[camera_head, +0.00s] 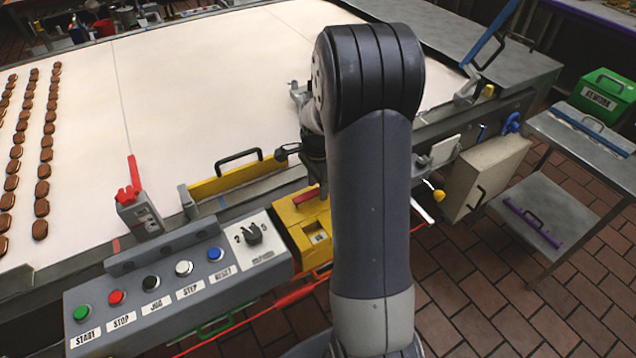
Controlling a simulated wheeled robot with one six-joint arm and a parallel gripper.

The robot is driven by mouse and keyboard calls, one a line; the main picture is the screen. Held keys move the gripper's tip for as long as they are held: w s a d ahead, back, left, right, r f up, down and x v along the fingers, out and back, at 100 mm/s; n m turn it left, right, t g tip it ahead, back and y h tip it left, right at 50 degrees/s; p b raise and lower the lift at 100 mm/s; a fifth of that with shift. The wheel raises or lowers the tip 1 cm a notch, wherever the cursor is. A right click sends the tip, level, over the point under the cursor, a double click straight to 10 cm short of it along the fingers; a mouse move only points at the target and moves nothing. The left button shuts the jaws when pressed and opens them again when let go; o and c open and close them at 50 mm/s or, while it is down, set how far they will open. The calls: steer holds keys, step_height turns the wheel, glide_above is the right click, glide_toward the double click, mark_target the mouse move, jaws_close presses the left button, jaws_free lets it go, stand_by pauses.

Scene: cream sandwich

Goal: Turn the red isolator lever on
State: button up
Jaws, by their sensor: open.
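The red isolator lever (306,195) sits on top of a yellow box (306,233) on the machine's front edge, right of the button panel. It appears to lie across the box; its exact setting is not readable. My gripper (314,178) is just above the lever's right end, pointing down. My large grey arm link hides part of the gripper and the right side of the yellow box. The gripper is open, and I cannot tell whether it touches the lever.
A grey panel (160,262) with several buttons and a black selector knob (253,235) stands left of the box. A yellow guard (238,177) with a black handle lies behind. A red cable (285,298) runs below. The wide white belt (200,90) carries brown biscuits at left.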

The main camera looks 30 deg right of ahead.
jaws_close()
stand_by(0.3)
